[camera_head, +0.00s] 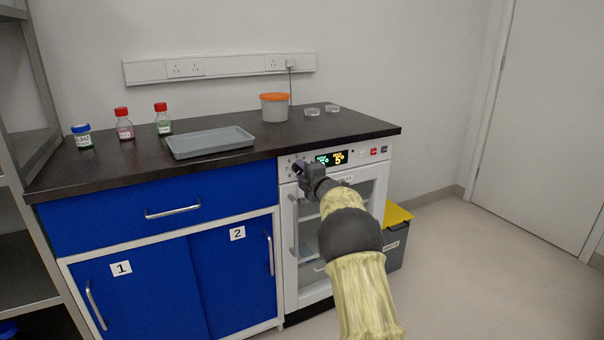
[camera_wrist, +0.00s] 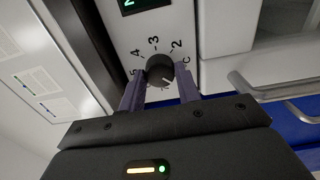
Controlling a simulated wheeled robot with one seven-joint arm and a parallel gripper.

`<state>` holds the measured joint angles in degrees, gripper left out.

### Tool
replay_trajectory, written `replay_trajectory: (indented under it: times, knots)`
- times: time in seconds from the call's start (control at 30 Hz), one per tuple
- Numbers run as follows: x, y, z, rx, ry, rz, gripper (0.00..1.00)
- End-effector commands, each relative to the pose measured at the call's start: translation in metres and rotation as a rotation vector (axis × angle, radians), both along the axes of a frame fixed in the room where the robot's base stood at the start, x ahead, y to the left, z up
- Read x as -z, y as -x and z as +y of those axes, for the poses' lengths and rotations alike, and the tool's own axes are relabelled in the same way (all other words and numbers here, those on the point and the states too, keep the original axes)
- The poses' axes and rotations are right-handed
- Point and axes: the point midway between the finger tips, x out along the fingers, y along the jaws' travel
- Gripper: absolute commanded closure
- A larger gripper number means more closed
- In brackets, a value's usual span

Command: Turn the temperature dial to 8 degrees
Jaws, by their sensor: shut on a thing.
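The temperature dial (camera_wrist: 160,70) is a small dark round knob on the white panel, with a pale pointer mark toward its lower right in the wrist view. Printed marks 2, 3, 4 and 5 arc around it; the other marks are partly hidden. My gripper (camera_wrist: 161,76) is shut on the dial, with one purple-grey finger on each side. In the head view my gripper (camera_head: 300,168) is at the upper left of the white cabinet's front and hides the dial.
The white glass-door cabinet (camera_head: 372,192) stands under the dark counter (camera_head: 230,125), right of blue cupboards (camera_head: 150,215). A grey tray (camera_head: 210,142), an orange-lidded tub (camera_head: 274,108) and small bottles (camera_head: 124,125) stand on the counter. A yellow-lidded bin (camera_head: 397,215) is at the right.

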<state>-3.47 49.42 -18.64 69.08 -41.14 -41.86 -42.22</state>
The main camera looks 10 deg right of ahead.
Motion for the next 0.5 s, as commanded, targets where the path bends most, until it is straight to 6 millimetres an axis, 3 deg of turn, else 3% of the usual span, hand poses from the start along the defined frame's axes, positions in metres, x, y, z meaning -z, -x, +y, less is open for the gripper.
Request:
replay_trajectory:
  times: [0.13, 0.17, 0.23, 0.5]
  knots:
    - [0.0044, 0.0, -0.0009, 0.002, 0.002, 0.008, 0.9]
    - [0.0044, 0.0, -0.0009, 0.002, 0.002, 0.008, 0.61]
    - [0.004, 0.0, -0.0008, 0.001, 0.002, 0.007, 0.47]
    - [0.0014, 0.0, 0.0001, 0.0, 0.0, 0.002, 0.45]
